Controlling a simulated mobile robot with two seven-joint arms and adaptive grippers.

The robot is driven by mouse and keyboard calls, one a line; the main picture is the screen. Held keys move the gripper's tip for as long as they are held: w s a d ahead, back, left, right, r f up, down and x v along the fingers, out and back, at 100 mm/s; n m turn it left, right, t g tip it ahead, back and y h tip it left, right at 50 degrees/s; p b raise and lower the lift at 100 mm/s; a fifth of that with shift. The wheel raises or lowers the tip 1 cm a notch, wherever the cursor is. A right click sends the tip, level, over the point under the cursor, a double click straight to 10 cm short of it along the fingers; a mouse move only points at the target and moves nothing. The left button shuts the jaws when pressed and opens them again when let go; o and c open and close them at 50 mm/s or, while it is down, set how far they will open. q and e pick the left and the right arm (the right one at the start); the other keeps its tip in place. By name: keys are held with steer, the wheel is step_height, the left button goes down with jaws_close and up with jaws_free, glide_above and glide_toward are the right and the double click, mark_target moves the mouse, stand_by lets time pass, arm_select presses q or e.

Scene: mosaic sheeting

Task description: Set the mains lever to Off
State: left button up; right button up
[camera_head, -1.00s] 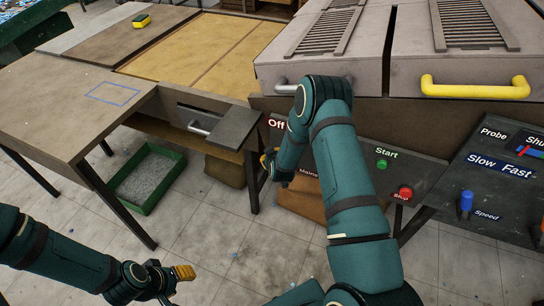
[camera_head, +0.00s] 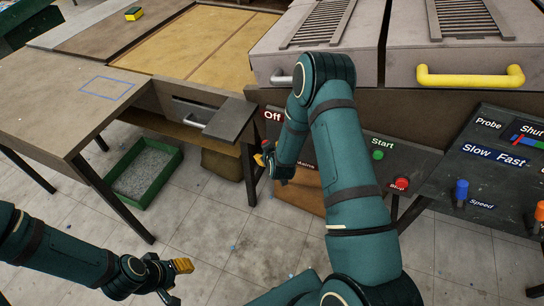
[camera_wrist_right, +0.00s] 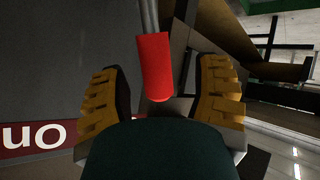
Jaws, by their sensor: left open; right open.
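The mains lever has a red grip (camera_wrist_right: 155,62) on a grey metal rod, seen in the right wrist view. My right gripper (camera_wrist_right: 161,82) is open, with a yellow finger on each side of the red grip and visible gaps to both. An upside-down On label (camera_wrist_right: 38,135) is at the lower left there. In the head view, the Off label (camera_head: 273,115) and the partly covered Mains label (camera_head: 308,167) sit on the dark panel. My left gripper (camera_head: 180,268) is open and empty above the floor.
Right of my right arm are the green Start button (camera_head: 378,155), the red Stop button (camera_head: 400,184) and a blue Speed knob (camera_head: 461,190). A yellow handle (camera_head: 470,76) juts out above. A green tray (camera_head: 170,193) stands on the floor at left.

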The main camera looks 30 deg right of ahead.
steer(key=v, duration=0.7)
steer(key=shift+s+a, duration=0.15)
steer(key=shift+s, duration=0.05)
steer(key=s+a+f+m+g+y, duration=0.3)
steer(key=s+a+g+y, duration=0.3)
steer(key=s+a, duration=1.3)
steer(key=s+f+g, duration=0.1)
steer(key=g, duration=0.2)
steer(key=shift+a, duration=0.2)
steer(key=shift+c, duration=1.5)
